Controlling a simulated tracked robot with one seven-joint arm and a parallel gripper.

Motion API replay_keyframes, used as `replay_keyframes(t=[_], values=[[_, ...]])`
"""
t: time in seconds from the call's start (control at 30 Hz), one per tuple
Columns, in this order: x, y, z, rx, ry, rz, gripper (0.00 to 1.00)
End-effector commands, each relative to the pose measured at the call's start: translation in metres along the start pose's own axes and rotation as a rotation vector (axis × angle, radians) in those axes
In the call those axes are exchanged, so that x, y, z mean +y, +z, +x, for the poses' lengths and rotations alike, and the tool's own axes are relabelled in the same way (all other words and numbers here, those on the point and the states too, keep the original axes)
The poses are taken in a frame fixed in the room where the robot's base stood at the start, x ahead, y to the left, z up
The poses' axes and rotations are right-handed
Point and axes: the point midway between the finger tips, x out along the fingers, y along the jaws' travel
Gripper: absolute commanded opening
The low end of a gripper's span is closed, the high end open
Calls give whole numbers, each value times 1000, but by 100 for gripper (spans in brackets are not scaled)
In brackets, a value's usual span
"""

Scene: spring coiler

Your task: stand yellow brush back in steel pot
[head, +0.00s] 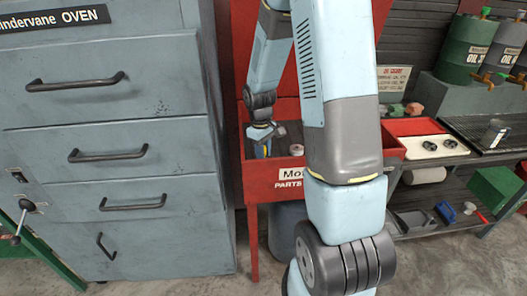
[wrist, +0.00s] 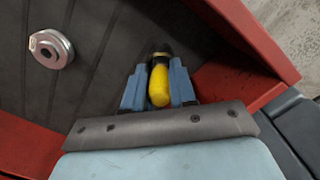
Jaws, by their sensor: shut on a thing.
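The yellow brush (wrist: 159,85) is held between the two blue fingers of my gripper (wrist: 160,72), with its rounded yellow end towards the wrist camera and a dark part beyond. The brush's far end is hidden. A small grey metal pot (head: 494,134), which looks like the steel pot, stands on the dark grate at the right; its inside is not clear.
The red basin (head: 280,180) has raised walls close around my gripper. A round metal piece (wrist: 51,48) lies on its dark floor. A cream tray with dark rings (head: 430,147) and a red tray (head: 413,127) lie on the right bench. Grey drawers (head: 110,155) stand at the left.

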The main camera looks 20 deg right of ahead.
Motion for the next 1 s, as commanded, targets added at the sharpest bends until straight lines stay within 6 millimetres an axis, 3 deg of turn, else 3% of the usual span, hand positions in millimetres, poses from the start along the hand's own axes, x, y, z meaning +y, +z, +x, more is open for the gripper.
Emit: replay_keyframes(t=[0.17,0.2,0.5,0.8,1.0], values=[[0,0,0,0,0,0,0],[0,0,0,0,0,0,28],[0,0,0,0,0,0,55],[0,0,-3,1,1,0,55],[1,0,-26,3,3,1,55]])
